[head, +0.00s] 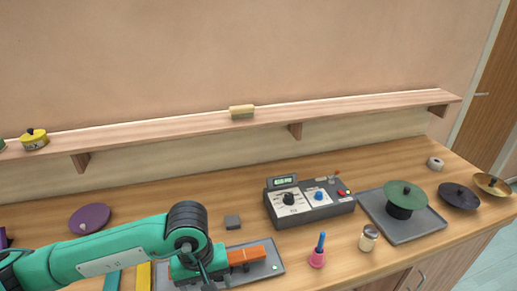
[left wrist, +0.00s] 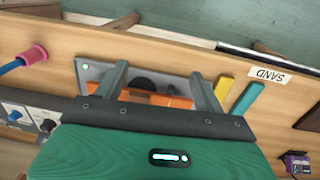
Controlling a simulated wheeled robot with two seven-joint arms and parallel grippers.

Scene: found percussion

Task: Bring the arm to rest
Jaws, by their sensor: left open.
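My green left arm reaches in from the left in the head view, over the front of the wooden counter (head: 140,210). Its gripper, seen in the left wrist view (left wrist: 162,80), is open, with its two fingers apart above a grey tray (left wrist: 92,73). An orange block-like thing (left wrist: 155,98) and dark round shapes show between and behind the fingers; I cannot tell whether they touch. In the head view the orange thing (head: 246,257) lies on the tray (head: 272,268), partly hidden by my gripper. My right gripper is not in view.
A control box (head: 310,203) with knobs stands behind. A purple disc (head: 88,218) lies left. A shelf (head: 180,132) runs along the wall.

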